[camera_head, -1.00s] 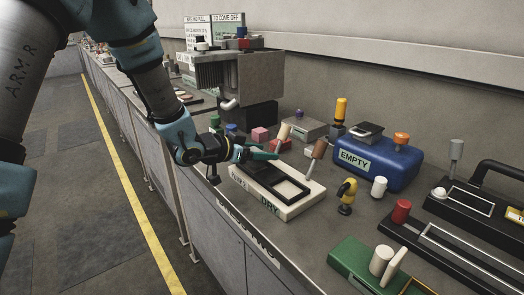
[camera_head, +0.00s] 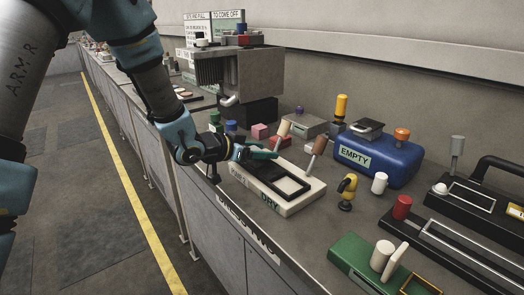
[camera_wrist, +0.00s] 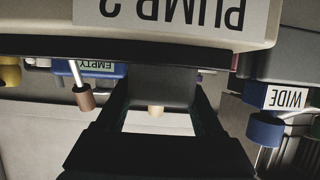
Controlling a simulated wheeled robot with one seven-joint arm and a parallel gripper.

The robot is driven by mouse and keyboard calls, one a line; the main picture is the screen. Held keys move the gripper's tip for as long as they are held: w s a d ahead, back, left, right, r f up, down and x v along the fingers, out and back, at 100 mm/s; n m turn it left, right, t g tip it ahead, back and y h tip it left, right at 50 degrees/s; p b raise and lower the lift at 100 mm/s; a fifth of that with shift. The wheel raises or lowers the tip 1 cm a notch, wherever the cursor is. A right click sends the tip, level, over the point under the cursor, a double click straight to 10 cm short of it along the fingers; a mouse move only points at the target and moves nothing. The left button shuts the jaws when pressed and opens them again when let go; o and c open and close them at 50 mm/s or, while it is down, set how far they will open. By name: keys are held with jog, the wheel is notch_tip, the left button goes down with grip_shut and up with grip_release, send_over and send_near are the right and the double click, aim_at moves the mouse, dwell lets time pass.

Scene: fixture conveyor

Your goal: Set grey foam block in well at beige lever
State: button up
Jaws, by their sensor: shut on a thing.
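A white fixture (camera_head: 300,207) marked DRY stands near the bench edge, with dark-framed wells on top. A beige lever (camera_head: 283,129) and a brown lever (camera_head: 319,146) stand at its back. My gripper (camera_head: 264,154) is low over the fixture's left part, next to the beige lever. In the wrist view, my gripper (camera_wrist: 160,98) is shut on a dark grey block (camera_wrist: 160,88), likely the foam block, just below the fixture label. The beige lever's tip (camera_wrist: 157,111) shows beyond it. In the head view, the gripper hides the block and the well beneath.
A blue box (camera_head: 380,158) marked EMPTY stands behind right. A yellow-topped knob (camera_head: 347,189) and a white cylinder (camera_head: 379,183) stand right of the fixture. A green fixture (camera_head: 350,256) is at the front right. Small coloured blocks (camera_head: 260,131) lie behind the gripper.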

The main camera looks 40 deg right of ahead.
jog(key=shift+f, duration=0.15)
jog(key=o, duration=1.3)
jog(key=b+v, duration=0.1)
jog(key=v, duration=1)
